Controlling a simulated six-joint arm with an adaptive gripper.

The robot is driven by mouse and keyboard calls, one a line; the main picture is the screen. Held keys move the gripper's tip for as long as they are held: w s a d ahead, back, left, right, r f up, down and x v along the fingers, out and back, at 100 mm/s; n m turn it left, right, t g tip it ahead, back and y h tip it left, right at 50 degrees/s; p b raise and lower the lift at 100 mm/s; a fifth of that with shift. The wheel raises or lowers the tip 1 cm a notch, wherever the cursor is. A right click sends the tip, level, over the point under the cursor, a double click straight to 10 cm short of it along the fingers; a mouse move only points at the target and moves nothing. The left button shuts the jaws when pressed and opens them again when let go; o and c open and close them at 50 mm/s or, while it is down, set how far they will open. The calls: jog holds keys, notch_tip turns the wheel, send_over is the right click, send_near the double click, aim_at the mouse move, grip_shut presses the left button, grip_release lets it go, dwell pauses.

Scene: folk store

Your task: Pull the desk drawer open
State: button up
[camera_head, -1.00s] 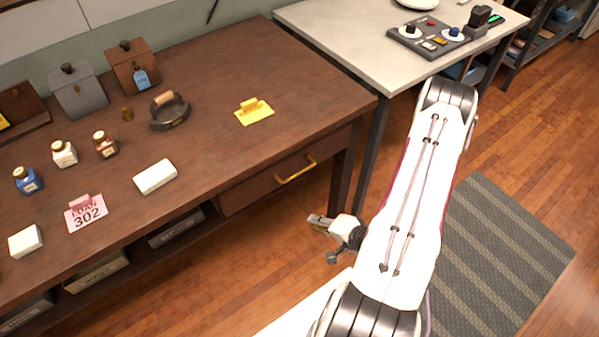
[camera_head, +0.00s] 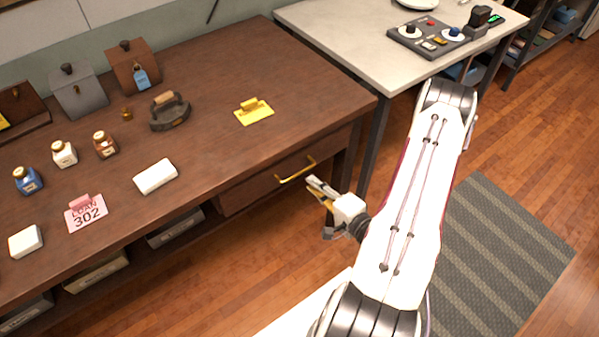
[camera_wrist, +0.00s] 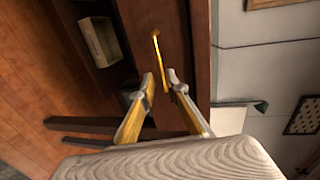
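The desk drawer (camera_head: 250,190) is a dark wooden front under the right part of the brown desk, and it looks shut. Its brass bar handle (camera_head: 296,170) shows in the head view. In the wrist view the handle (camera_wrist: 157,52) runs up and away from just between the fingertips. My gripper (camera_head: 312,190) is in front of the drawer, a little below and beside the handle. In the wrist view my gripper (camera_wrist: 160,82) has its two fingers apart, with a gap between them. Whether a finger touches the handle cannot be told.
The brown desk top (camera_head: 230,150) carries bottles, boxes, an iron (camera_head: 169,111), a yellow tag holder (camera_head: 254,111) and a pink loan tag (camera_head: 86,213). A desk leg (camera_head: 345,165) is right of the drawer.

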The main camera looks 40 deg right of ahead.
aim_at(300, 172)
jog(key=shift+w, duration=0.15)
jog(key=shift+x, duration=3.8)
grip_shut()
jog(key=shift+s, duration=0.2)
jog(key=f+v, duration=0.2)
jog(key=v, duration=0.9)
jog(key=s+f+v, duration=0.1)
jog(key=f+v, duration=0.2)
jog(key=v, duration=0.9)
jog(key=shift+s, duration=0.2)
jog(key=shift+r, duration=0.1)
grip_release()
